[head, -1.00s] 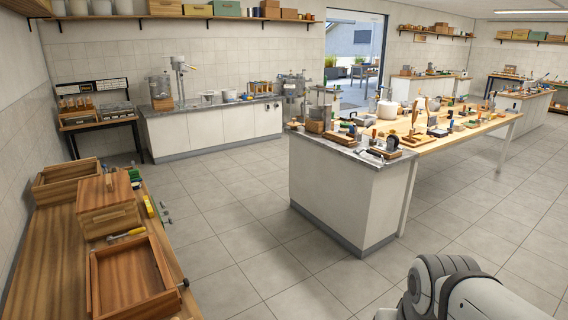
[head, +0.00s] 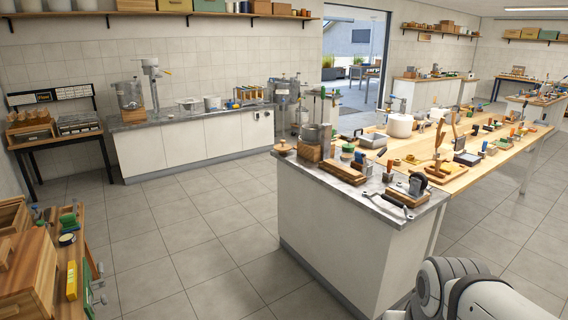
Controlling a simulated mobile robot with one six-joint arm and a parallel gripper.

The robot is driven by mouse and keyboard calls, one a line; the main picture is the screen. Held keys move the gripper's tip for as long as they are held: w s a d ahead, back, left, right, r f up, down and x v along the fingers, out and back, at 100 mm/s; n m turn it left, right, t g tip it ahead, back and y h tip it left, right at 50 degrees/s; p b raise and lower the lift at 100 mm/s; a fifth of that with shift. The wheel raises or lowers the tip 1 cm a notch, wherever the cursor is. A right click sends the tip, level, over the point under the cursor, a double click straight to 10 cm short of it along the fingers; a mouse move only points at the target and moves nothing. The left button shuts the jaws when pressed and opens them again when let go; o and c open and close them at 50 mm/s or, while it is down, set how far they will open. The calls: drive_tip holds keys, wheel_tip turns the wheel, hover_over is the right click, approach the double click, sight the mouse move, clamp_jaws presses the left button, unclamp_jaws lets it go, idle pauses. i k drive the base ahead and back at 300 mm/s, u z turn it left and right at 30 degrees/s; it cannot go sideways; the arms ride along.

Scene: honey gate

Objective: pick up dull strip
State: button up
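I cannot make out which thing is the dull strip; the small items are too small and crowded to tell. Many small tools and blocks stand on the stone-topped counter (head: 345,235) and on the long wooden table (head: 500,150) joined to it. My gripper is not in view; only a white and grey part of my own arm shows at the bottom right.
A wooden bench at the lower left holds a wooden box (head: 25,275) and a yellow tool (head: 72,281). A white cabinet counter (head: 190,146) stands along the back wall, beside a dark rack (head: 62,143). Tiled floor (head: 180,235) between them is clear. An open doorway (head: 345,85) is behind.

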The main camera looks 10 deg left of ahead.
sight(47, 212)
drive_tip(key=i, duration=1.7)
drive_tip(key=u, duration=2.35)
drive_tip(key=i, duration=1.7)
drive_tip(key=z, duration=0.4)
drive_tip(key=i, duration=0.85)
drive_tip(key=z, duration=0.45)
drive_tip(key=i, duration=1.5)
drive_tip(key=u, duration=0.65)
